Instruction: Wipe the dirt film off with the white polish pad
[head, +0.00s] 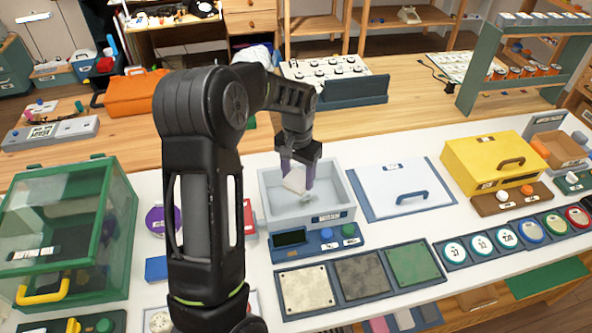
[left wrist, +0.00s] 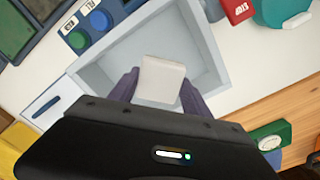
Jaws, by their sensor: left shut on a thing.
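My left gripper (head: 298,182) points down into the open light-grey bin (head: 334,203) and is shut on the white polish pad (head: 294,181). In the left wrist view the pad (left wrist: 161,80) sits between the two purple fingers of my left gripper (left wrist: 160,92), with the bin's floor behind it. I cannot tell whether the pad touches that floor. In front of the bin lie a speckled beige panel (head: 306,290), a grey mottled panel (head: 362,276) and a green panel (head: 413,262). Which one bears the dirt film is not clear. My right gripper is not in view.
A blue base with a dark display and buttons (head: 326,235) fronts the bin. A white lidded box (head: 388,187) and a yellow box (head: 490,165) stand to the right. A green glass case (head: 58,210) stands at the left. My arm hides part of the white table.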

